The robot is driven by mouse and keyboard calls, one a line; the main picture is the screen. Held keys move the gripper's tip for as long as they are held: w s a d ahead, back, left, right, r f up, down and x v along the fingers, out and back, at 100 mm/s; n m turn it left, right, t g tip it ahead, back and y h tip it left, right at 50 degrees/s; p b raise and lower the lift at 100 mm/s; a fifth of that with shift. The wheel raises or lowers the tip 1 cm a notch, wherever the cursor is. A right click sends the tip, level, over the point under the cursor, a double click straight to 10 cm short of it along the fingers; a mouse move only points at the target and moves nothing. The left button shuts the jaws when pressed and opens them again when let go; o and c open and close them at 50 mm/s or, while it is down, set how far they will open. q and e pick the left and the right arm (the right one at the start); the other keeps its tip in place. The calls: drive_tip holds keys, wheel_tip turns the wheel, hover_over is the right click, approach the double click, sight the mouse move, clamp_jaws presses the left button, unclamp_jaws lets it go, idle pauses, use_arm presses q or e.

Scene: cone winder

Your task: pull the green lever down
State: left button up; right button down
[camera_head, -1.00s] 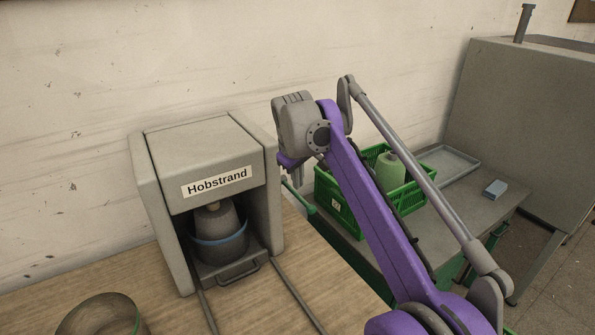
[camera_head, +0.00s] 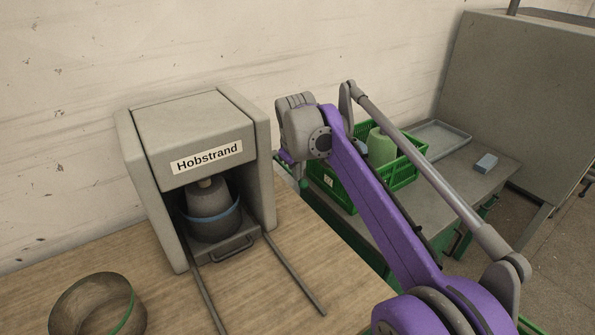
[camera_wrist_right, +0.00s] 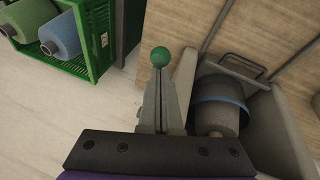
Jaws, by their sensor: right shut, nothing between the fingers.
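The green lever's round knob (camera_wrist_right: 161,56) shows in the right wrist view, just past the tips of my right gripper (camera_wrist_right: 160,76). The gripper's fingers are shut with nothing between them. I cannot tell whether they touch the knob. In the head view the lever (camera_head: 303,184) shows as a small green piece at the right side of the grey Hobstrand machine (camera_head: 194,130). My right wrist is above it and hides part of it. The fingers (camera_head: 287,157) are mostly hidden there. My left gripper is not in view.
A cone in a blue-rimmed pot (camera_head: 212,226) sits inside the machine. Two rails run forward over the wooden table (camera_head: 250,300). An open round container (camera_head: 97,305) stands at front left. A green crate (camera_head: 335,192) with cones and a grey tray (camera_head: 440,139) are on the right bench.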

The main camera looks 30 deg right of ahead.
sight(300, 186)
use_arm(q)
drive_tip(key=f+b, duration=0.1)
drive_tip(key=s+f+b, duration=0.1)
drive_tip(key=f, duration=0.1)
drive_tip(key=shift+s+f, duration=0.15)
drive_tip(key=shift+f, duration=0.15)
use_arm(e)
drive_tip(key=f+t, duration=0.2)
drive_tip(key=f, duration=0.1)
drive_tip(key=s+f, duration=0.1)
drive_tip(key=shift+f+t, duration=0.35)
drive_tip(key=shift+t, duration=0.05)
use_arm(q)
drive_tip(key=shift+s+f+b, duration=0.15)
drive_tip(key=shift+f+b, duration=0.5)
drive_tip(key=shift+b, duration=0.15)
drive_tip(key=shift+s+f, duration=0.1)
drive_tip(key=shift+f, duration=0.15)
use_arm(e)
drive_tip(key=f, duration=0.2)
drive_tip(key=w+f, duration=0.1)
drive_tip(key=f, duration=0.2)
drive_tip(key=shift+w+f, duration=0.15)
drive_tip(key=shift+f, duration=0.05)
